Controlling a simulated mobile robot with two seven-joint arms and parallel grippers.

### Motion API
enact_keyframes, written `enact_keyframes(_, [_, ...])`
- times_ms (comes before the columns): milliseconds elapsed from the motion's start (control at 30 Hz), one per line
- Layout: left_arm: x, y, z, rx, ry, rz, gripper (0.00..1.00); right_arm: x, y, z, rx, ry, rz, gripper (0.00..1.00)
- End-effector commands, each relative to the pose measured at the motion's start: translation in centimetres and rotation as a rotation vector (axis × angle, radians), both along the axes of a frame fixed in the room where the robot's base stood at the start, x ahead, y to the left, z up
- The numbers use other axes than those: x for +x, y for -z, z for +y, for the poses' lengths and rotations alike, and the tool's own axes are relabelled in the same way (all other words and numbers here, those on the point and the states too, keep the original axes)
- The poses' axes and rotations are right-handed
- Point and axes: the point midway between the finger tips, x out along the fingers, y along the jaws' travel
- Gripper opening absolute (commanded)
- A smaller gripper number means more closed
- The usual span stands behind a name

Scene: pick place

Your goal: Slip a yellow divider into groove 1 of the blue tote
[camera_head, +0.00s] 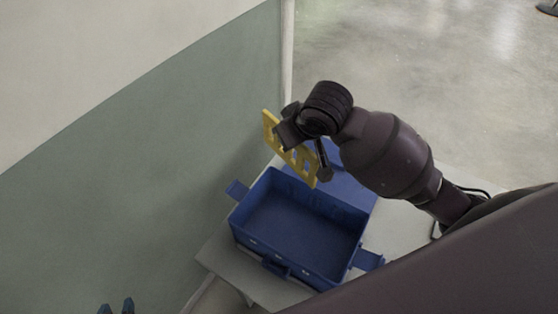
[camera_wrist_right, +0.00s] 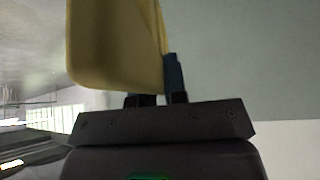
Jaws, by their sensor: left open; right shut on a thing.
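The blue tote (camera_head: 236,232) stands open on a pale table, its inside bare as far as I see. Its grooves are too small to tell apart. The yellow divider (camera_head: 303,170) is a plate with cut-out openings, held tilted over the tote's back left side; whether it touches the rim I cannot tell. My right gripper (camera_head: 288,138) is shut on the divider's upper part. In the right wrist view the divider (camera_wrist_right: 115,45) fills the upper left, beside a dark finger.
A blue flat part (camera_head: 347,187) lies behind the tote, partly hidden by my right arm. Blue flaps (camera_head: 367,260) stick out at the tote's sides. The pale table (camera_head: 222,262) has little free room at left. A grey-green wall (camera_head: 150,170) stands close at left.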

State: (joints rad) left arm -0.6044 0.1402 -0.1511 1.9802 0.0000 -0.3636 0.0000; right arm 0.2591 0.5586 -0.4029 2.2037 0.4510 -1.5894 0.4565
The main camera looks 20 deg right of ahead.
Motion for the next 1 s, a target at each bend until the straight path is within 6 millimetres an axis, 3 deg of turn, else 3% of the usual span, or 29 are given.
enact_keyframes(500, [-0.1, 1.4, 0.1, 0.002, 0.000, 0.003, 0.43, -2.0, 2.4, 4.5, 0.000, -1.001, -0.001, 0.00])
enact_keyframes(800, [-0.1, 2.2, 0.1, 0.003, 0.000, 0.004, 0.43, -3.8, 2.4, 5.8, -0.003, -1.601, 0.000, 0.00])
enact_keyframes(1000, [0.0, 2.5, 0.1, 0.003, 0.000, 0.003, 0.43, -4.6, 1.9, 6.1, -0.001, -1.871, 0.000, 0.00])
